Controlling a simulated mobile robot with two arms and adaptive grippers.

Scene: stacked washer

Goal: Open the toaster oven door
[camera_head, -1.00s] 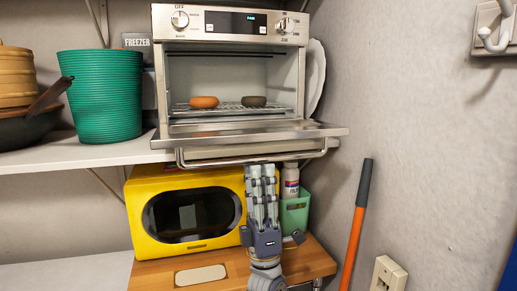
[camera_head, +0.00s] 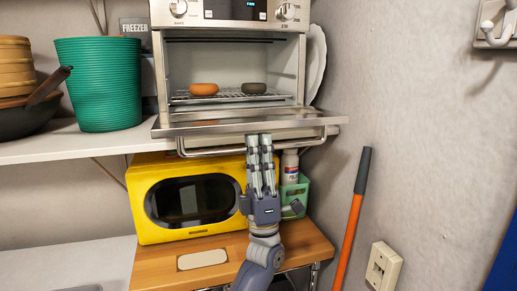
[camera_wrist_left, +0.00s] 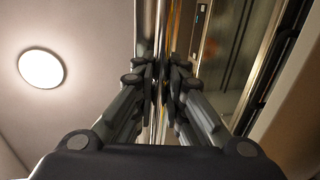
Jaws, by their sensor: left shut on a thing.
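The toaster oven (camera_head: 232,60) stands on the white shelf, with its door (camera_head: 245,124) folded down and its inside showing. An orange donut (camera_head: 204,89) and a dark donut (camera_head: 254,88) sit on the rack inside. The door's bar handle (camera_head: 215,152) hangs along its front edge. My left gripper (camera_head: 260,140) reaches up from below to the door's front edge at the handle. In the left wrist view the fingers (camera_wrist_left: 162,70) close around the metal edge or bar. Which of the two they grip is hard to tell. My right gripper is not in view.
A yellow microwave (camera_head: 188,196) and a green crate with a bottle (camera_head: 295,193) stand on the wooden board (camera_head: 222,248) below, close to my left arm. A green ribbed bin (camera_head: 101,84) is left of the oven. An orange-handled pole (camera_head: 353,225) leans at the right wall.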

